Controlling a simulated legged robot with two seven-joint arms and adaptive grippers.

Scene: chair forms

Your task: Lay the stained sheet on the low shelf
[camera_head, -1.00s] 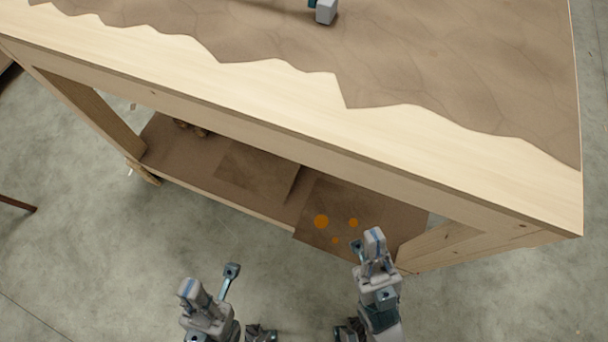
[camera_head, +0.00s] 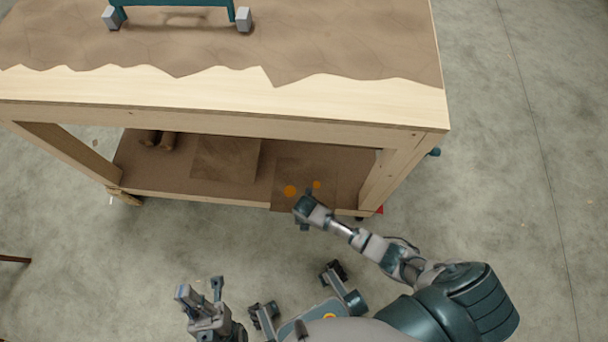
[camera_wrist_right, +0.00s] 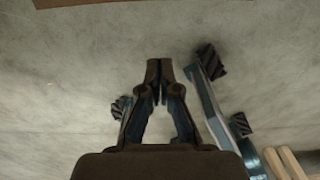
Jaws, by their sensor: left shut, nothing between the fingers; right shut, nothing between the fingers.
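The stained sheet (camera_head: 283,202), brown with orange spots, lies on the right part of the low shelf (camera_head: 230,198) under the workbench. Its near edge reaches over the shelf's front edge. My right gripper (camera_head: 304,208) is at the sheet's near right side and hides part of it; I cannot tell whether they touch. In the right wrist view, the right gripper (camera_wrist_right: 159,70) is shut and empty above the floor. My left gripper (camera_head: 203,299) is shut and empty, low in the head view, well in front of the shelf.
A plain brown sheet (camera_head: 225,158) lies left of the stained one on the shelf. Brown rolled pieces (camera_head: 157,139) sit at its left end. The bench top (camera_head: 340,100) overhangs the shelf, with a teal frame (camera_head: 180,4) on it. Bench legs (camera_head: 392,175) bound the opening.

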